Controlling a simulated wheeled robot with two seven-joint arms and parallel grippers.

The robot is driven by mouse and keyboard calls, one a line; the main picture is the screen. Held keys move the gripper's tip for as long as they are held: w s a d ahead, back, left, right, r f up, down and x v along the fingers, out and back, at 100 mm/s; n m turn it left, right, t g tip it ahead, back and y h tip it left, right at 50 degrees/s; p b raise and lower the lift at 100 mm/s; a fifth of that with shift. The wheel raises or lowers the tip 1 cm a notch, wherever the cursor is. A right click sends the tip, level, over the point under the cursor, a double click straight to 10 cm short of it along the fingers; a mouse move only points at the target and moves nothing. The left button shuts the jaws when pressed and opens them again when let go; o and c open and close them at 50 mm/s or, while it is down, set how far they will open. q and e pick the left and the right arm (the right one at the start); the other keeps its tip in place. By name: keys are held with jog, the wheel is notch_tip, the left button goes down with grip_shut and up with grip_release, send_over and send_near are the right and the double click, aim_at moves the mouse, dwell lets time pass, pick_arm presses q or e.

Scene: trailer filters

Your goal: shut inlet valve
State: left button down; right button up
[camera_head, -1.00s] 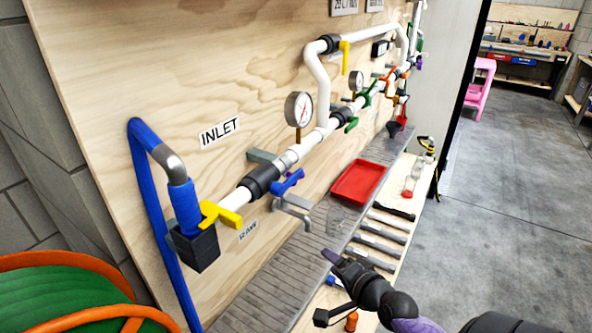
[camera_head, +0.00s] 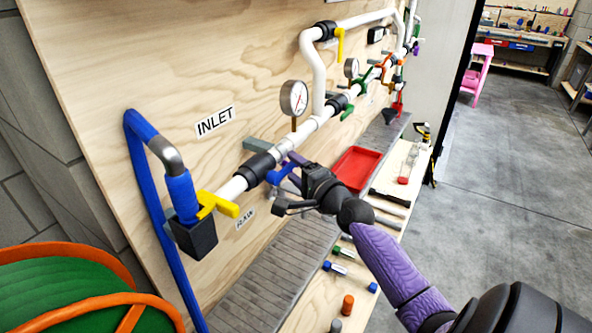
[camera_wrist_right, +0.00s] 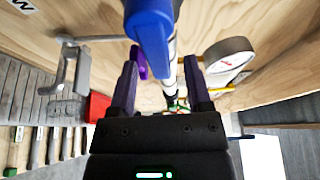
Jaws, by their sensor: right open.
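The pipe under the INLET sign (camera_head: 215,121) has a yellow lever (camera_head: 218,205) at its left end and a blue valve handle (camera_head: 281,174) farther right, past a black fitting (camera_head: 258,168). My right gripper (camera_head: 289,182) is open beside the blue handle, and its fingers partly hide it. In the right wrist view, the blue handle (camera_wrist_right: 152,42) shows large at the top, in front of the open right gripper (camera_wrist_right: 162,65) and roughly between the finger lines. I cannot tell whether they touch. My left gripper is out of view.
A pressure gauge (camera_head: 293,98) stands above the pipe, just right of the blue handle. A red tray (camera_head: 356,168) and small tools lie on the shelf below. A blue hose (camera_head: 146,190) and green-orange hose reel (camera_head: 62,290) are at left.

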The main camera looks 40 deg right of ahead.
grip_shut()
dwell(1.4)
